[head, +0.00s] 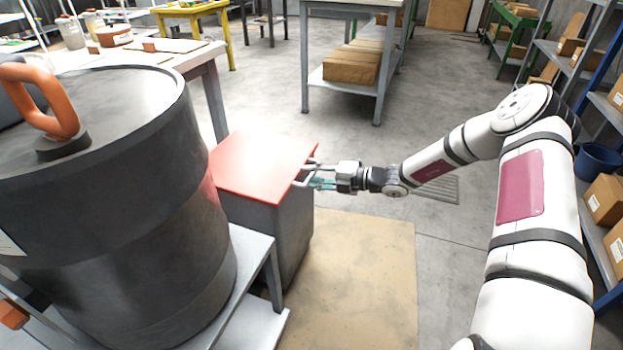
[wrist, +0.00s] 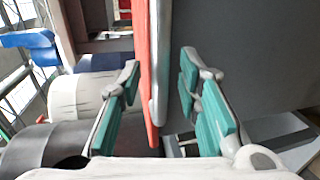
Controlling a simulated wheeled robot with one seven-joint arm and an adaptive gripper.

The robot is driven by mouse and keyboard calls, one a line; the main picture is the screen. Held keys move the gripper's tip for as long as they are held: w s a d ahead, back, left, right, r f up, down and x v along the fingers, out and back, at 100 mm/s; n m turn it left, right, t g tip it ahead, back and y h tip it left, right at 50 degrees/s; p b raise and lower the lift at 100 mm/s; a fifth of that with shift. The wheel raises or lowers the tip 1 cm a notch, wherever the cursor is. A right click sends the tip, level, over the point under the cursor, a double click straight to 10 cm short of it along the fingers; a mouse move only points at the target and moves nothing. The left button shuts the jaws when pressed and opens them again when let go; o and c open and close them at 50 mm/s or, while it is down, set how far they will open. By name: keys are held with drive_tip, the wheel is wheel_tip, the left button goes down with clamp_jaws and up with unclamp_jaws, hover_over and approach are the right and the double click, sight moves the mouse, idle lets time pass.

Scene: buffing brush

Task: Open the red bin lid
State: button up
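The red lid (head: 262,163) lies flat and closed on a grey bin (head: 293,235), left of centre in the head view. A pale handle (head: 306,172) sticks out from its right edge. My gripper (head: 316,178) is at that edge, level with the lid. In the wrist view my gripper (wrist: 161,70) is open, with one teal-padded finger on each side of the lid's edge. The lid shows there as a thin red strip (wrist: 143,75) beside a grey bar (wrist: 160,60). Gaps show between the pads and the lid; contact at the handle is unclear.
A large dark drum (head: 110,190) with an orange handle (head: 45,100) stands left of the bin on a grey stand (head: 255,285). A tan mat (head: 365,275) lies on the floor right of the bin. Shelves with boxes (head: 605,200) line the right side.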

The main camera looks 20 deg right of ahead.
drive_tip(key=shift+c, duration=0.3)
clamp_jaws()
drive_tip(key=shift+r, duration=0.15)
